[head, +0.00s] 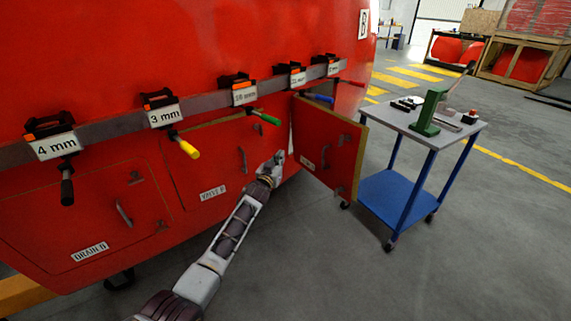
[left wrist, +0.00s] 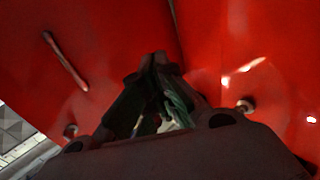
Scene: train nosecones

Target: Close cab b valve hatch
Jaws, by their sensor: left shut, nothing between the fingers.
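The red cab (head: 210,50) carries a "B" sign at its upper right. A red hatch panel (head: 205,160) has a label that seems to read "VALVE B" and a handle; a wood-coloured edge shows along its top, and I cannot tell whether it is fully flush. To its right, another red hatch door (head: 335,150) stands swung outward, with a small label and a handle. My left gripper (head: 279,158) is shut and empty, between the panel and the open door. In the left wrist view, its fingers (left wrist: 158,62) point at the corner between two red surfaces; contact is unclear.
Labelled clamps with coloured handles, such as the "3 mm" one (head: 163,110), hang on a grey rail above the hatches. A blue-shelved cart (head: 397,200) with tools stands right of the open door. The floor in front is clear.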

